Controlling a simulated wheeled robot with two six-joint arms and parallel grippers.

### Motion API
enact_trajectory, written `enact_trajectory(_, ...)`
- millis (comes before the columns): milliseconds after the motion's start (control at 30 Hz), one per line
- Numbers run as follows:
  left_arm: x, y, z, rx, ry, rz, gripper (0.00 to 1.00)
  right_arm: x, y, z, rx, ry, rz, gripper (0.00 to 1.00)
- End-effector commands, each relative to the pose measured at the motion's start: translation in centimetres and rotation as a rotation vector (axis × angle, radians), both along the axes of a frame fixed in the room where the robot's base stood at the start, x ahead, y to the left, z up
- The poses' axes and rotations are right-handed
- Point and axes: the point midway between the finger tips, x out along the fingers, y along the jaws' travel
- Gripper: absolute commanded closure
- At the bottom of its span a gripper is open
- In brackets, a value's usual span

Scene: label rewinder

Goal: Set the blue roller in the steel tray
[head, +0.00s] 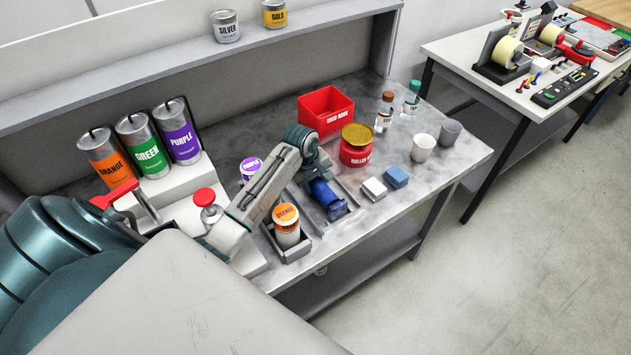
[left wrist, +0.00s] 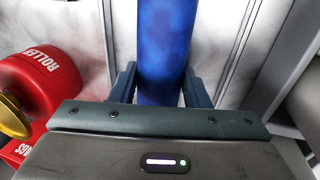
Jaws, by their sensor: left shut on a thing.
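The blue roller (head: 327,197) is in my left gripper (head: 315,180), over the steel tray (head: 352,193) near the front of the bench. In the left wrist view the blue roller (left wrist: 165,45) runs up from between the two fingers of the left gripper (left wrist: 160,88), which are shut on its sides. Edges of the steel tray (left wrist: 241,50) show on both sides of the roller there. I cannot tell whether the roller touches the tray floor. Its end inside the gripper is hidden. My right gripper is not in view.
A red roller-wash tin (head: 356,150) stands right of the gripper, with a red bin (head: 326,108) behind. An orange ink pot (head: 286,224) and purple pot (head: 250,168) are to the left.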

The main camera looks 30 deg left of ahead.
Motion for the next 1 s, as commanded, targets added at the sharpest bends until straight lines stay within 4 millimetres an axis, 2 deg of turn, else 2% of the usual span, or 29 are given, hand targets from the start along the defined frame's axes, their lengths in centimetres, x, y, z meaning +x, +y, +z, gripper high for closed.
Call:
enact_trajectory(267, 0.1, 0.0, -0.3, 0.0, -0.003, 0.0, 1.0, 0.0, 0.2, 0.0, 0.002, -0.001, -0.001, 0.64)
enact_trajectory(300, 0.1, 0.0, -0.3, 0.0, -0.003, -0.001, 0.54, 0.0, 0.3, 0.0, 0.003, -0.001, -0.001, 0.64)
enact_trajectory(400, 0.1, 0.0, -0.3, 0.0, -0.002, -0.001, 0.34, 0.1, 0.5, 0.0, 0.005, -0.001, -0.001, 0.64)
enact_trajectory(767, -0.1, 0.0, -0.2, 0.0, 0.001, 0.0, 0.32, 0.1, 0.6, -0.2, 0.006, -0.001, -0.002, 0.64)
enact_trajectory(867, -0.2, 0.2, 0.9, 0.001, -0.003, -0.002, 0.32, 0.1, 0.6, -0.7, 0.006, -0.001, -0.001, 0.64)
enact_trajectory(1000, -0.7, 0.4, 3.5, 0.003, -0.005, -0.002, 0.32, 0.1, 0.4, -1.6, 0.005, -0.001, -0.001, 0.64)
